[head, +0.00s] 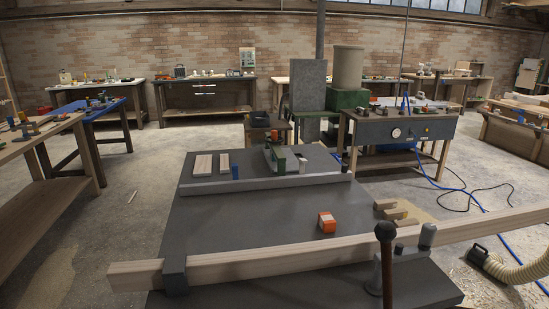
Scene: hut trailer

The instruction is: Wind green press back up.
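Neither of my grippers shows in the head view. I cannot tell for sure which thing is the green press. A small green upright part (278,160) stands on the far part of the dark table (245,225), behind a long grey bar. Farther back, a larger green body (346,100) carries a beige cylinder (348,67), with a grey panel (308,84) to its left. No crank or handle on either green thing can be made out at this size.
A long timber beam (240,264) crosses the near table edge. A dark-knobbed lever (385,232) rises at the front right. An orange block (326,222) lies on the table. A hose (515,269) and blue cable lie on the floor at right. The left floor is mostly clear.

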